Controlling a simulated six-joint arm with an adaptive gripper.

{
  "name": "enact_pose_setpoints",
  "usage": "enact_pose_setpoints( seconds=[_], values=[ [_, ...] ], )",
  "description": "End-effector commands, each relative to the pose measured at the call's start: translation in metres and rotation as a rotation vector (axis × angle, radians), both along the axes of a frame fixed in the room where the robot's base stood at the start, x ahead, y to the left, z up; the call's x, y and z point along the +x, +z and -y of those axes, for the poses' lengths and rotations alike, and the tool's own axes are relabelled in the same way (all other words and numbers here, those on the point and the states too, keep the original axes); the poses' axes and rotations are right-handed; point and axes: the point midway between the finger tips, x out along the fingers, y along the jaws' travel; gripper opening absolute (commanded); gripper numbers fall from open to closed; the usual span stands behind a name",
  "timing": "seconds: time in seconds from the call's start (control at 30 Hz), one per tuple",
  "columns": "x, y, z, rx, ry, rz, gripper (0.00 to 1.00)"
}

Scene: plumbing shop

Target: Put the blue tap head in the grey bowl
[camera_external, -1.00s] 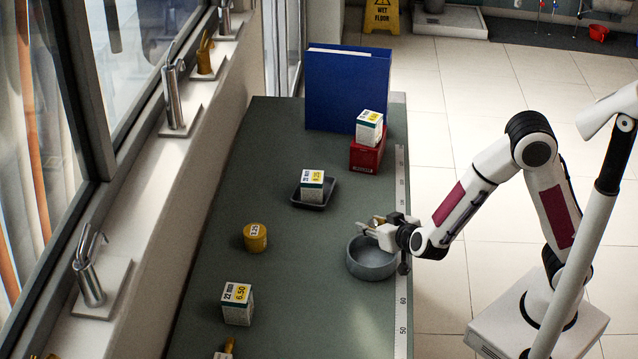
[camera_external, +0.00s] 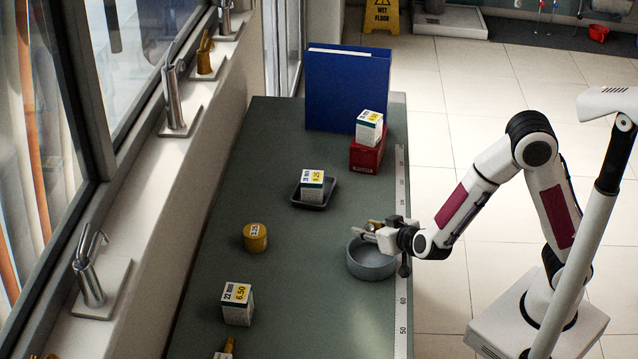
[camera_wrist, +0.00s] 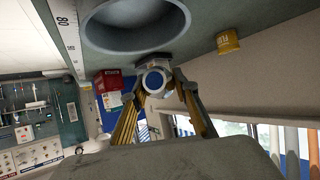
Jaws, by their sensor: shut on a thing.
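The grey bowl (camera_external: 371,258) stands near the right edge of the green bench; it also shows at the top of the wrist view (camera_wrist: 135,40). My gripper (camera_external: 370,229) is just above the bowl's far rim. In the wrist view my gripper (camera_wrist: 158,88) is shut on the blue tap head (camera_wrist: 154,81), a round piece with a blue face and pale rim. The tap head lies outside the bowl's opening in the wrist view. In the external view it is mostly hidden by the fingers, and its height over the rim is hard to tell.
A yellow tub (camera_external: 255,238) and a white box (camera_external: 237,304) stand left of the bowl. A black tray (camera_external: 327,196) holds another box. A red box (camera_external: 367,156) and blue binder (camera_external: 347,90) stand at the back. The bench between them is clear.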

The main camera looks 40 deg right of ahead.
Motion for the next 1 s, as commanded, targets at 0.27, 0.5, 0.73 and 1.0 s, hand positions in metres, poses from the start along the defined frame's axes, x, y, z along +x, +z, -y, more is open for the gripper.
enact_pose_setpoints(
  seconds=[0.27, 0.5, 0.73, 1.0],
  values=[
    [0.011, 0.002, 0.028, 0.0, 0.048, -0.005, 0.04],
    [0.022, 0.005, 0.07, -0.005, 0.038, -0.01, 0.04],
    [0.028, 0.008, 0.114, -0.013, 0.005, -0.012, 0.04],
    [0.032, 0.014, 0.172, -0.025, -0.063, -0.009, 0.04]
  ],
)
